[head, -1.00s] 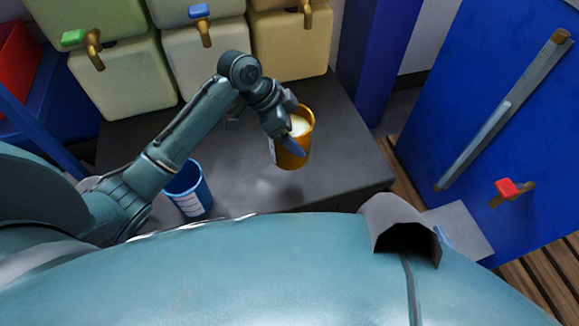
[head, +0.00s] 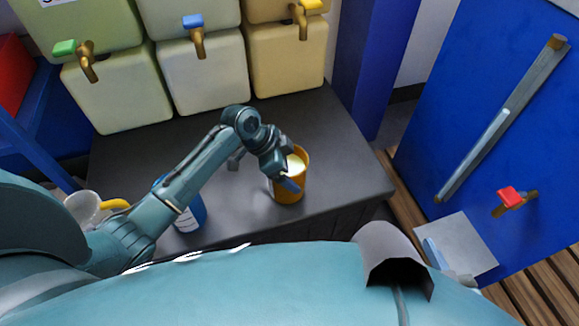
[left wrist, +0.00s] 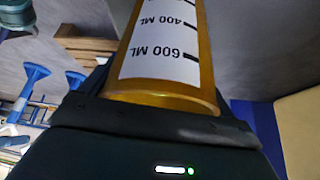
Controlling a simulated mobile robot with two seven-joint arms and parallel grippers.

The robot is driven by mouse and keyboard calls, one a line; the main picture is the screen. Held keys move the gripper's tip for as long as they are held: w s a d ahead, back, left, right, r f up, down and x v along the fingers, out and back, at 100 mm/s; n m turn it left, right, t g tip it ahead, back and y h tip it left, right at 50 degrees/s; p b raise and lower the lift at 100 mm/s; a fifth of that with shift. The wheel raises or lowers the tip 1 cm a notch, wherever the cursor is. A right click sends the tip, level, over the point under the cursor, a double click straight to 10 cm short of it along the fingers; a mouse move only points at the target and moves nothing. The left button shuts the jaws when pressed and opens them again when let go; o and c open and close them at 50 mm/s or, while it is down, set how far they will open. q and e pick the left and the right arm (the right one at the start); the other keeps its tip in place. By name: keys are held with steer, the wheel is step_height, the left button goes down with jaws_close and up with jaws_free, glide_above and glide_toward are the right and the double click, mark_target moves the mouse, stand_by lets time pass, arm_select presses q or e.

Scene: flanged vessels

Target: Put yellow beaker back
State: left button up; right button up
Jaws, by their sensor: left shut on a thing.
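The yellow beaker (head: 294,188) is amber-coloured and holds a pale liquid. It is upright at the right part of the dark counter (head: 240,200); I cannot tell whether its base touches the counter. My left gripper (head: 290,180) is shut on it from the left side. In the left wrist view the beaker (left wrist: 168,60) fills the space between the fingers and shows a white label with 400 ML and 600 ML marks. My right gripper is not in view.
A blue beaker (head: 192,212) stands on the counter, partly behind my left forearm. A white vessel with a yellow handle (head: 88,208) is further left. Pale tanks with green, blue and yellow taps (head: 203,75) line the back. A blue cabinet (head: 470,110) stands at the right.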

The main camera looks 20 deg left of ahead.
arm_select(q)
steer(key=o, duration=1.4)
steer(key=shift+f, duration=0.15)
steer(key=shift+c, duration=0.2)
steer(key=shift+o, duration=0.9)
arm_select(e)
steer(key=shift+r, duration=0.1)
arm_select(q)
steer(key=p+v, duration=0.2)
steer(key=v, duration=0.9)
steer(key=shift+r+p, duration=0.2)
steer(key=shift+p, duration=0.15)
steer(key=shift+s+a+r, duration=0.1)
steer(key=shift+a+r, duration=0.15)
steer(key=shift+r, duration=0.2)
arm_select(e)
steer(key=shift+s+d+r+m, duration=0.2)
steer(key=shift+d+r+m, duration=0.05)
steer(key=shift+r, duration=0.35)
steer(key=shift+s+d+r+m, duration=0.15)
steer(key=shift+d+r+m, duration=0.1)
steer(key=shift+r, duration=0.3)
